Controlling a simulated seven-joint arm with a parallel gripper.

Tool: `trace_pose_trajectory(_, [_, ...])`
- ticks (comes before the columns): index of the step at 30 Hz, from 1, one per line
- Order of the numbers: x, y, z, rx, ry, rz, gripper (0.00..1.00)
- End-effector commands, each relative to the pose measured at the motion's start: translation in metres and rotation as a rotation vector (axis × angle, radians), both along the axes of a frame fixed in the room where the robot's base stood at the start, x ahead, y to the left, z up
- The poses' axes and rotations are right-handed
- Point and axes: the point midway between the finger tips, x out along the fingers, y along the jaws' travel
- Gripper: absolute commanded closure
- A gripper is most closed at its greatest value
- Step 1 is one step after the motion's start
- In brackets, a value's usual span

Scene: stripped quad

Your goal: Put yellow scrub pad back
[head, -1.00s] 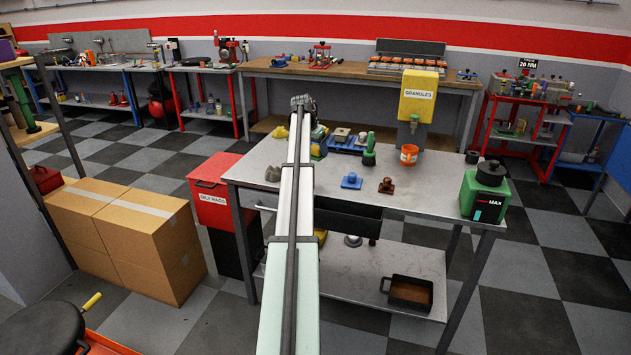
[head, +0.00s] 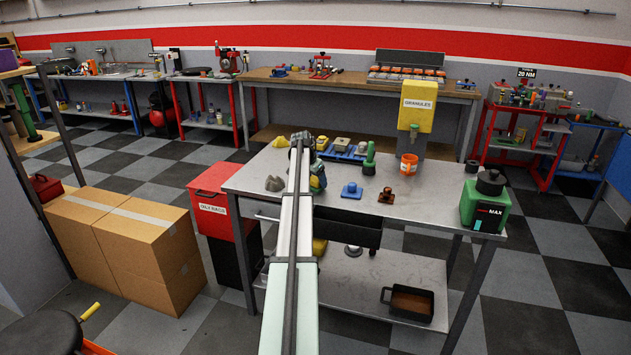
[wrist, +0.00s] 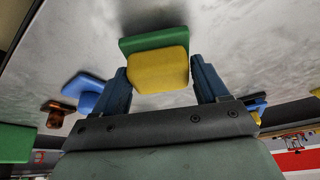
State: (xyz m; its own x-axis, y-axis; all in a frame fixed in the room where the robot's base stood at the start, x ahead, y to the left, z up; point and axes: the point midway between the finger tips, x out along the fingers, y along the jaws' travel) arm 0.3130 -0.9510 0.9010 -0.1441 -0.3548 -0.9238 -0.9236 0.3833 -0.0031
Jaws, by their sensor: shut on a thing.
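My gripper (wrist: 163,85) shows in the wrist view, its two blue fingers closed on the sides of a yellow scrub pad (wrist: 158,74) with a green layer (wrist: 153,42). In the head view my gripper (head: 318,180) hangs over the left part of the metal bench (head: 430,195), partly hidden behind my arm; only a little of the pad shows there. The bench top lies beyond the pad in the wrist view. I cannot tell whether the pad touches it.
A blue block (head: 351,190) and a brown-handled piece (head: 387,195) stand to the right. Behind are a blue tray (head: 345,154), a green-handled tool (head: 369,160), an orange mug (head: 409,164) and a yellow dispenser (head: 417,103). Grey lumps (head: 274,183) lie left.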

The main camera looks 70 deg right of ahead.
Motion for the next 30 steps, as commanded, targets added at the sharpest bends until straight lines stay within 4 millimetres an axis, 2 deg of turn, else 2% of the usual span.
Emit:
trace_pose_trajectory(13, [-0.0002,0.0001,-0.0080,0.000,0.000,0.000,0.51])
trace_pose_trajectory(14, [0.0000,0.0001,-0.0079,0.000,0.000,0.000,0.25])
trace_pose_trajectory(21, [0.0000,-0.0001,-0.0075,0.000,0.000,0.000,0.02])
trace_pose_trajectory(30, [0.0000,0.0000,-0.0053,0.000,0.000,0.000,0.01])
